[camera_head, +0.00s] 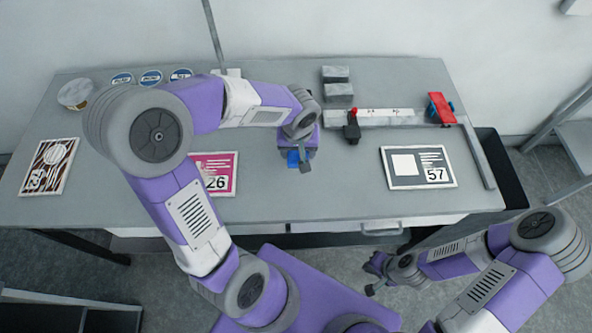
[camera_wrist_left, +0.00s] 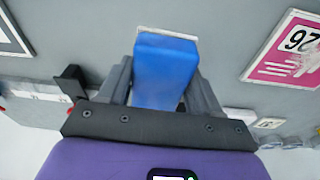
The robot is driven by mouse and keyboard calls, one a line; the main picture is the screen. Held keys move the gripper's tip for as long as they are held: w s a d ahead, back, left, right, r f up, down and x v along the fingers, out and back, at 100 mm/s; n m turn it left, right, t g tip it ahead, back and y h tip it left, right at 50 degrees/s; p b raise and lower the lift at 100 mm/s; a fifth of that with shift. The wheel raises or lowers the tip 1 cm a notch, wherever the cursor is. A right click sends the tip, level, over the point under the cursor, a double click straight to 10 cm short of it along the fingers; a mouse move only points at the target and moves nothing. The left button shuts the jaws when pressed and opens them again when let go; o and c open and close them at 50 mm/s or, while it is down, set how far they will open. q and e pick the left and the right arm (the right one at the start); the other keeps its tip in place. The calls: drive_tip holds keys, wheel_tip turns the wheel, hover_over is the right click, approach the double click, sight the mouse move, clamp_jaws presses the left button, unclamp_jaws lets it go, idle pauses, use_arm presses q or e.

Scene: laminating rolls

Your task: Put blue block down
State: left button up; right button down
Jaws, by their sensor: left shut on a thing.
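The blue block (camera_head: 293,158) is between the fingers of my left gripper (camera_head: 300,162), over the middle of the grey table (camera_head: 330,190). In the left wrist view the block (camera_wrist_left: 166,70) fills the space between the two dark fingers, and my left gripper (camera_wrist_left: 163,90) is shut on it. I cannot tell whether the block touches the table. My right gripper (camera_head: 371,275) is beyond the table's front edge, low over the floor; its fingers are too small to tell open from shut.
A pink card marked 26 (camera_head: 214,172) lies left of the block, a grey card marked 57 (camera_head: 418,167) right. A ruler-like rail (camera_head: 385,117) with a black piece (camera_head: 352,132) and a red piece (camera_head: 440,108) lies behind. Grey blocks (camera_head: 338,92) and round tins (camera_head: 150,78) stand at the back.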

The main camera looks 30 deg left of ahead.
sight(295, 172)
use_arm(q)
drive_tip(key=shift+s+a+r+n, duration=0.2)
drive_tip(key=shift+s+a+n, duration=0.1)
drive_tip(key=shift+n, duration=0.1)
wheel_tip(295, 172, down, 10)
drive_tip(key=b, duration=0.4)
drive_tip(key=shift+w+r, duration=0.1)
drive_tip(key=shift+r, duration=0.25)
